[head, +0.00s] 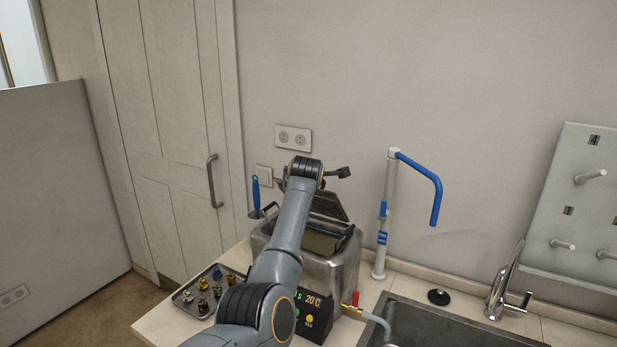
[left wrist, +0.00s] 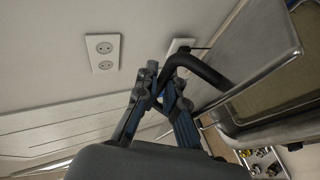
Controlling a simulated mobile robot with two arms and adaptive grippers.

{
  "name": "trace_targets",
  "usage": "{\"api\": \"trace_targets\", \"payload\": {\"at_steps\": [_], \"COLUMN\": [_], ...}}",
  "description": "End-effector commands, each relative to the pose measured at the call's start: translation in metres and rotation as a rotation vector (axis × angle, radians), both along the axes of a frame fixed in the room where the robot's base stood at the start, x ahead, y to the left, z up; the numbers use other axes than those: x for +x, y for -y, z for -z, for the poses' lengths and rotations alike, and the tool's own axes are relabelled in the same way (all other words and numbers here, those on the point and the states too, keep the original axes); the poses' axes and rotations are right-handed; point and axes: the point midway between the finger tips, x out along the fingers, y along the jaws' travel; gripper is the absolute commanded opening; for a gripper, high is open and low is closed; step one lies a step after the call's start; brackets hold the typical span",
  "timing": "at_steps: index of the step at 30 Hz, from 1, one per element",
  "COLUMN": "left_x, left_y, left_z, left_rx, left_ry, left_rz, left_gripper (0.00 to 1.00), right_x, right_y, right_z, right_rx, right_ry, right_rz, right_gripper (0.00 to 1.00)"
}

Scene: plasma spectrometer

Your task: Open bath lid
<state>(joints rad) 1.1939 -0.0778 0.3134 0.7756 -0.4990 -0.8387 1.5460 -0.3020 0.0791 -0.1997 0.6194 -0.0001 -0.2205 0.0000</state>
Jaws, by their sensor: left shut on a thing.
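The metal bath (head: 338,275) stands on the counter behind my left arm. Its lid (head: 328,205) is tilted up at the back, and part of the bath's inside shows below it. In the left wrist view the lid (left wrist: 250,55) is a slanted metal plate with a black curved handle (left wrist: 205,70). My left gripper (left wrist: 160,86) is shut on the end of this handle. In the head view my left arm hides most of that gripper and part of the bath. My right gripper is in neither view.
A tray (head: 178,298) with several small fittings lies left of the bath. A white post with a blue arm (head: 437,200) stands to the right, beside the sink (head: 425,325) and tap (head: 498,290). The wall with sockets (head: 293,138) is close behind.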

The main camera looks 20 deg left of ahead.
Motion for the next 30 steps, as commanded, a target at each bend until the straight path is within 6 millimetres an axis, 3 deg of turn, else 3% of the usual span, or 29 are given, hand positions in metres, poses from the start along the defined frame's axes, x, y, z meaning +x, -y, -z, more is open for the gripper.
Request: {"api": "trace_targets", "payload": {"at_steps": [1, 2, 4, 10, 30], "left_x": [0.0068, 0.0068, 0.0067, 0.0068, 0.0067], "left_y": [0.0037, 0.0038, 0.0038, 0.0039, 0.0053], "left_z": [-0.0283, -0.0283, -0.0282, -0.0264, -0.0201], "left_rx": [0.007, 0.007, 0.007, 0.008, 0.008], "left_ry": [0.082, 0.082, 0.082, 0.078, 0.069], "left_rz": [0.01, 0.01, 0.011, 0.012, 0.015], "left_gripper": [0.0, 0.0, 0.17, 0.27, 0.2], "right_x": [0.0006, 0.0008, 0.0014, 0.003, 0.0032], "right_y": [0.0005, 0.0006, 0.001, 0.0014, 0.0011], "right_z": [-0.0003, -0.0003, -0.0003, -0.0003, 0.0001], "right_rx": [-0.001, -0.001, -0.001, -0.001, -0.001], "right_ry": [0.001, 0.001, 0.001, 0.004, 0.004], "right_rz": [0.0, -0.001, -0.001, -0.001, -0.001], "right_gripper": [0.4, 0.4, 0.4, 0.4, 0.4]}}
